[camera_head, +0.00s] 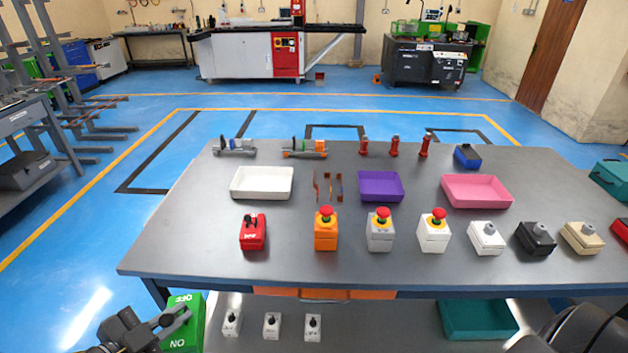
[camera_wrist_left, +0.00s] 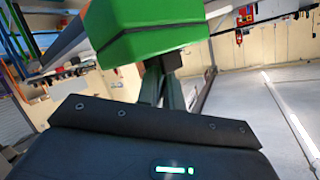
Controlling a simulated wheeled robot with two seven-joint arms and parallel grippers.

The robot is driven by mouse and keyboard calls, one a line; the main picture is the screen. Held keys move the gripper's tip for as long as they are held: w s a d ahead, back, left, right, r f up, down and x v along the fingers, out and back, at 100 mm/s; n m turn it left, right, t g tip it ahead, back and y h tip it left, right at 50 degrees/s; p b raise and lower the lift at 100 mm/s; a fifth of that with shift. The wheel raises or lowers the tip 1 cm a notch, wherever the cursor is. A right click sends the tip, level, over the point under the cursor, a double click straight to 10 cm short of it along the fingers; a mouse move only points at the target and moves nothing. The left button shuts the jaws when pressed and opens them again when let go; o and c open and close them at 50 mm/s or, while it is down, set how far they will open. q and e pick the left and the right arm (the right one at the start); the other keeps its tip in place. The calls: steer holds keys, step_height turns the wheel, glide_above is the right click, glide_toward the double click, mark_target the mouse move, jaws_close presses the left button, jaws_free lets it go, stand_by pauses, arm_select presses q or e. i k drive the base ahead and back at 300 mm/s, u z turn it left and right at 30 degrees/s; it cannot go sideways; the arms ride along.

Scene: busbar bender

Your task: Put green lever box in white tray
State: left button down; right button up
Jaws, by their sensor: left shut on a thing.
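The green lever box (camera_head: 184,325), marked OFF and NO, is at the bottom left of the head view, in front of the table's near edge. My left gripper (camera_head: 178,318) is shut on it. In the left wrist view the green box (camera_wrist_left: 150,35) fills the top middle, held at the end of the gripper (camera_wrist_left: 165,75). The white tray (camera_head: 262,183) lies empty on the far left part of the table, apart from the box. My right gripper is not in view; a dark part of my body shows at the bottom right.
The grey table (camera_head: 300,265) holds a red switch box (camera_head: 253,232) in front of the white tray. An orange emergency-stop box (camera_head: 326,230), purple tray (camera_head: 381,186) and pink tray (camera_head: 477,191) stand further right. Several small white boxes and a teal tray (camera_head: 478,320) sit on the lower shelf.

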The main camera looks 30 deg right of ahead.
mark_target(256, 186)
steer(key=z, duration=1.1)
steer(key=i, duration=1)
